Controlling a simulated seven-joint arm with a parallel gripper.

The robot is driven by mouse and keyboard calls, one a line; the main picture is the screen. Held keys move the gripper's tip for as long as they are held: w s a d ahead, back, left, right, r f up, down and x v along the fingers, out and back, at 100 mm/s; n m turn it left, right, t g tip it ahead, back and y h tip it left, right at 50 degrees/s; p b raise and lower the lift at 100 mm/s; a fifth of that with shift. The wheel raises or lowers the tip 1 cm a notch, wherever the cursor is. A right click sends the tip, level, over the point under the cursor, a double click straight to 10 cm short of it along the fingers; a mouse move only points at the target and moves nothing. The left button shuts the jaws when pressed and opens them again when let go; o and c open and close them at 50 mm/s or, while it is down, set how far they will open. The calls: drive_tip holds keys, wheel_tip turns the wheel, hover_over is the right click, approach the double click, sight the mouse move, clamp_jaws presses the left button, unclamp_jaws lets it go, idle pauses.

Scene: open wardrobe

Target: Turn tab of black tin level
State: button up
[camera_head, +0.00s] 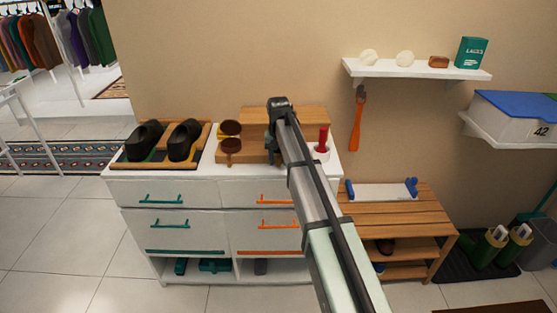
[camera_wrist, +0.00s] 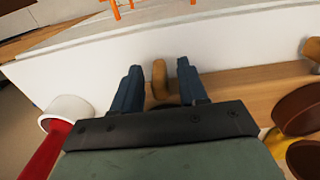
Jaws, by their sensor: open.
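My gripper (camera_head: 273,156) is over the dresser top, in front of the wooden riser. In the wrist view my gripper (camera_wrist: 158,70) is open, with two blue-grey fingers pointing at the dresser's front edge. A tan, rounded tab (camera_wrist: 160,78) stands between the fingers, with a gap on each side. No black tin shows clearly; whatever the tab belongs to is hidden behind the gripper's dark bar. Brown round tins (camera_wrist: 300,112) with yellow parts are at the right edge; a similar tin (camera_head: 229,145) is left of the gripper in the head view.
A tray (camera_head: 203,150) of black shoes is at left. The wooden riser (camera_head: 310,115) is behind.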

drive_tip(key=shift+f, duration=0.25)
drive_tip(key=shift+c, duration=0.3)
clamp_jaws()
